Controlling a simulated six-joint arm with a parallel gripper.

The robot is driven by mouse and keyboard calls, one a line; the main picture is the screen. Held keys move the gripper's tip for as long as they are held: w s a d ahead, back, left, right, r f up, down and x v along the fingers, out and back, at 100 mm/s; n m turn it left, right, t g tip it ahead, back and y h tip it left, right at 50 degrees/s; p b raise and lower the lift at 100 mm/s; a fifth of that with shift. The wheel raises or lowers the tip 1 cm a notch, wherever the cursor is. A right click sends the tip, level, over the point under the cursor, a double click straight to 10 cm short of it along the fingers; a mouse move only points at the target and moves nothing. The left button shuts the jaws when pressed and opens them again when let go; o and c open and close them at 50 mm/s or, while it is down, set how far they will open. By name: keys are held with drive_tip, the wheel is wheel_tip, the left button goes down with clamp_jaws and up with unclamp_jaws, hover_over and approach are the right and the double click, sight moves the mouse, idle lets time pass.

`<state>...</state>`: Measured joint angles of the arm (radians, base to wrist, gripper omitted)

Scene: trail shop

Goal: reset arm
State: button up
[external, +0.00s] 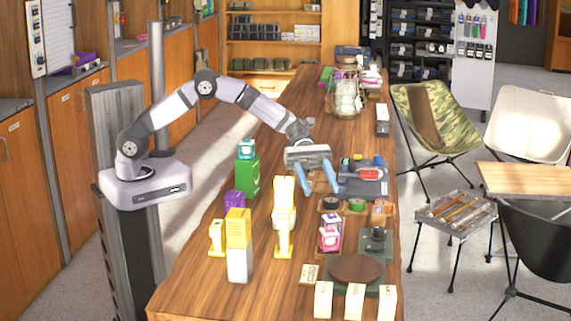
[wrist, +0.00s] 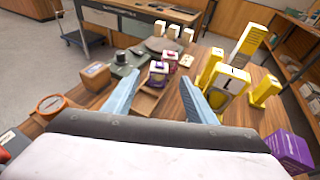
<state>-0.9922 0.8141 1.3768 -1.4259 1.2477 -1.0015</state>
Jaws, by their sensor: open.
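My arm reaches from its base on the left out over the wooden table (external: 190,285). My gripper (external: 318,192) is open and empty, held above the table with its blue fingers pointing down. In the wrist view my gripper (wrist: 158,92) also shows with its two blue fingers wide apart and nothing between them. Beyond the fingers, pink-and-white and purple-and-white boxes (wrist: 160,70) sit in a small wooden tray.
Yellow boxes (external: 284,205), a yellow-and-white stack (external: 238,245), a green box (external: 247,177) and a purple box (external: 234,198) stand nearby. A round brown board (external: 355,269) lies at the front right, with white boxes (external: 355,302) before it. Red and dark gear (external: 365,174) lies right of my gripper.

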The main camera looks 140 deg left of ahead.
drive_tip(key=w+d+r+m+p, duration=0.25)
drive_tip(key=r+p, duration=0.25)
drive_tip(key=r, duration=0.3)
drive_tip(key=s+d+f+m+g+p, duration=0.1)
drive_tip(key=s+d+m+g, duration=0.25)
drive_tip(key=d, duration=0.45)
drive_tip(key=s+d+f+m+g+h+p, duration=0.1)
drive_tip(key=s+d+m+g+p, duration=0.2)
drive_tip(key=d, duration=0.5)
drive_tip(key=s+d+f+m+g, duration=0.25)
drive_tip(key=d+m, duration=0.25)
drive_tip(key=d, duration=0.3)
drive_tip(key=s+d+m+g+y+p, duration=0.2)
drive_tip(key=s+d+m+y, duration=0.1)
drive_tip(key=s+m, duration=0.5)
drive_tip(key=s+d+m+g+y+p, duration=0.2)
drive_tip(key=s+d+m+y+p, duration=0.1)
drive_tip(key=s+m, duration=0.6)
drive_tip(key=s, duration=0.4)
drive_tip(key=shift+s+d+f+m+g, duration=0.2)
drive_tip(key=shift+d+f+m+g, duration=0.1)
drive_tip(key=shift+d+f, duration=0.1)
